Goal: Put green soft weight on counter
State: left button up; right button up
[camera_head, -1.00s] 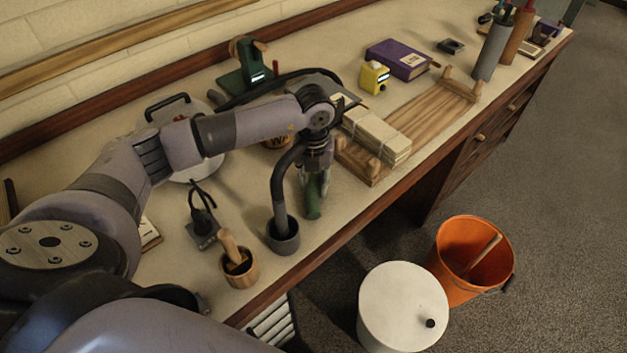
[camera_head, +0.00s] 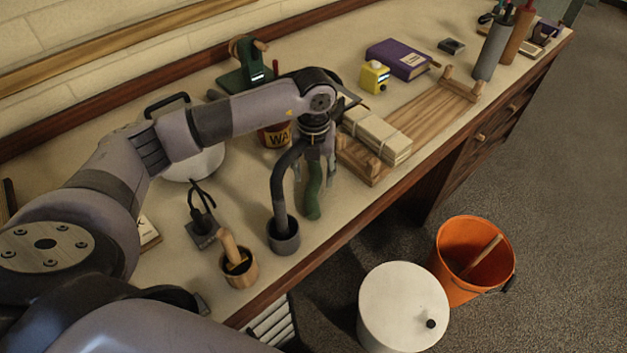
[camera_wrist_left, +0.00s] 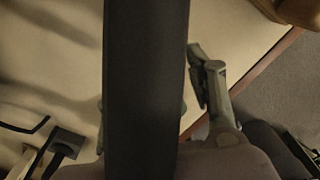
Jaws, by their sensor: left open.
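The green soft weight (camera_head: 313,196) is a long dark green piece on the counter (camera_head: 345,205), near its front edge. In the head view my left gripper (camera_head: 315,178) is open, with its fingers around or just above the far end of the weight. I cannot tell whether they touch it. In the left wrist view the open fingers (camera_wrist_left: 150,105) show on both sides of a wide dark bar, which hides the space between them. The weight cannot be made out there. My right gripper is not in view.
A dark curved tube rises from a grey cup (camera_head: 284,240) close beside my gripper. A wooden mortar (camera_head: 240,272) stands at the front left. A wooden rack (camera_head: 425,115) with wrapped blocks (camera_head: 377,138) is to the right. An orange bucket (camera_head: 448,262) and white bin (camera_head: 400,300) stand on the floor.

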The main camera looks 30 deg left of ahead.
aim_at(314, 182)
pick_arm(q)
notch_tip(314, 182, up, 9)
jog(key=shift+b, duration=0.4)
jog(key=shift+f, duration=0.1)
